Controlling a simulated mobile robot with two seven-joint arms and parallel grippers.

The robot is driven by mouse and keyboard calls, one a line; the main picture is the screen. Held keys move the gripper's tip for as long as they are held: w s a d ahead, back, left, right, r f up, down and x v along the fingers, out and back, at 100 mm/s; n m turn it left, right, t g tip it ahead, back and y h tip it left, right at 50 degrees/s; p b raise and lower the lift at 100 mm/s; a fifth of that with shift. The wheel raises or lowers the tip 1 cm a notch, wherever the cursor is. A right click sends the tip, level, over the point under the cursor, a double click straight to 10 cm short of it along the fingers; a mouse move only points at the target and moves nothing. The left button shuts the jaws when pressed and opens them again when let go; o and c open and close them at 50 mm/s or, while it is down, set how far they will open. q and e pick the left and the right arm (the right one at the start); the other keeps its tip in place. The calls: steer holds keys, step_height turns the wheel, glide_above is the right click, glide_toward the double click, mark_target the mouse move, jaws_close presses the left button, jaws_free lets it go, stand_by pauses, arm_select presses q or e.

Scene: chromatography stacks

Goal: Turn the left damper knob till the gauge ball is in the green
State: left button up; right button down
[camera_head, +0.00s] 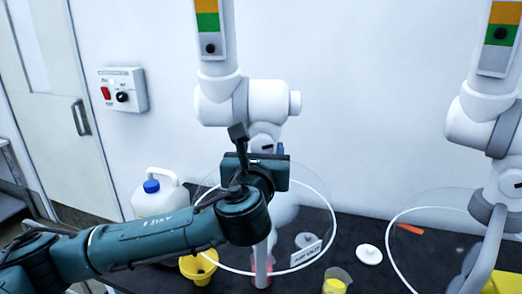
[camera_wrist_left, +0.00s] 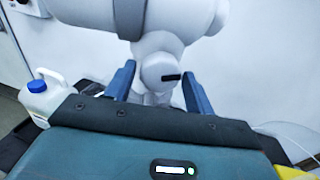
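The left gauge (camera_head: 207,20) is on the upper part of the left white extraction arm, with an orange band above a green one. Its dark ball (camera_head: 210,48) sits below the green, in the pale part. The left damper knob (camera_wrist_left: 160,72) is white and round with a black mark, on the arm's joint. In the head view the knob (camera_head: 262,142) is partly hidden behind my gripper. My left gripper (camera_head: 260,146) is open; in the wrist view its blue fingers (camera_wrist_left: 160,88) stand on either side of the knob, apparently without closing on it. My right gripper is out of view.
A second extraction arm (camera_head: 470,120) stands at the right; its gauge ball (camera_head: 500,33) is in the green. Clear round hoods hang over the black bench (camera_head: 345,240). A white jug (camera_head: 158,197), yellow container (camera_head: 199,265) and small beaker (camera_head: 336,281) are on it.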

arm_select(q)
steer(key=c, duration=0.7)
steer(key=shift+f+n+b, duration=0.25)
steer(key=shift+n+b, duration=0.3)
steer(key=shift+n, duration=0.15)
steer(key=shift+n+b, duration=0.3)
steer(key=shift+n, duration=0.4)
steer(key=shift+r+n, duration=0.25)
steer(key=shift+n, duration=0.75)
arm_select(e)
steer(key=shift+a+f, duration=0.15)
arm_select(q)
steer(key=o, duration=0.9)
steer(key=shift+o, duration=0.2)
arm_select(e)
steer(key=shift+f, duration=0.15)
